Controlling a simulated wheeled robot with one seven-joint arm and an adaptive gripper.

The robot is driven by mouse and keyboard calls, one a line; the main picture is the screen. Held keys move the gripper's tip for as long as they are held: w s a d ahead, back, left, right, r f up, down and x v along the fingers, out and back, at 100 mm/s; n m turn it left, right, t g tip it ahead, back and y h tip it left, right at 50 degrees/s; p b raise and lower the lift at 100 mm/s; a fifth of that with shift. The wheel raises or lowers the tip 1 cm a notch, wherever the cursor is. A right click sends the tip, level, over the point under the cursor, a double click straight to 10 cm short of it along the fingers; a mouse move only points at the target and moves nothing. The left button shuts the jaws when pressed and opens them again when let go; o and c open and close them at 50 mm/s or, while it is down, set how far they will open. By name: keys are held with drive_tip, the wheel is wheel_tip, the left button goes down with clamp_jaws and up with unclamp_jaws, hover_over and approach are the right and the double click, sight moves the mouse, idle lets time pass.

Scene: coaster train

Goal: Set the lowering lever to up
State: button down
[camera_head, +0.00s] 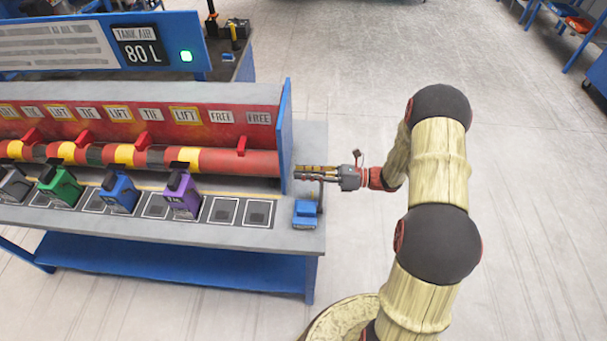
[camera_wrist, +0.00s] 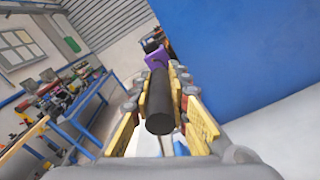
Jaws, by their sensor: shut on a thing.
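The lowering lever stands at the right end of the bench, on a small blue base (camera_head: 305,213) beside the blue end panel. My gripper (camera_head: 308,173) reaches in from the right at the lever's top. In the wrist view the lever's dark cylindrical handle (camera_wrist: 160,103) lies between the yellow finger pads of my gripper (camera_wrist: 162,115), which is shut on it. In the head view the fingers hide most of the handle, so its exact tilt is hard to tell.
The blue end panel (camera_head: 286,135) rises just left of my gripper. Left of it are a red rail (camera_head: 215,160) and coloured units, including a purple one (camera_head: 184,195). A sign (camera_head: 140,45) reads TANK AIR 80 L, with a green light (camera_head: 186,56).

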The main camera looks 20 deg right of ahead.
drive_tip(key=shift+w+d+r, duration=0.1)
drive_tip(key=shift+w+d, duration=0.05)
drive_tip(key=shift+w, duration=0.1)
drive_tip(key=c, duration=1.7)
unclamp_jaws()
drive_tip(key=v, duration=1.2)
drive_tip(key=shift+f, duration=0.2)
